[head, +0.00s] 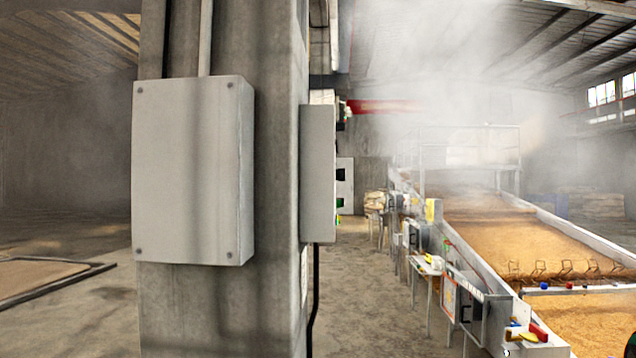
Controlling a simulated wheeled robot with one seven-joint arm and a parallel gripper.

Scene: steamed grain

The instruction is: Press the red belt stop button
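I cannot pick out the belt stop button for certain. A small red part (348,112) shows edge-on at the upper right of the boxes on the concrete column. Below it, a small green part (338,220) sticks out from the right side of a grey control box (318,172). That box's front face is turned away from me. A red piece (538,331) also lies on the near end of the grain bed, beside yellow and blue pieces. My gripper is not in view.
The concrete column (275,60) stands close ahead, with a larger blank grey box (190,170) on it. A black cable hangs below the control box. A long grain bed (570,250) runs along the right. Bare floor (370,300) lies between; steam hangs above.

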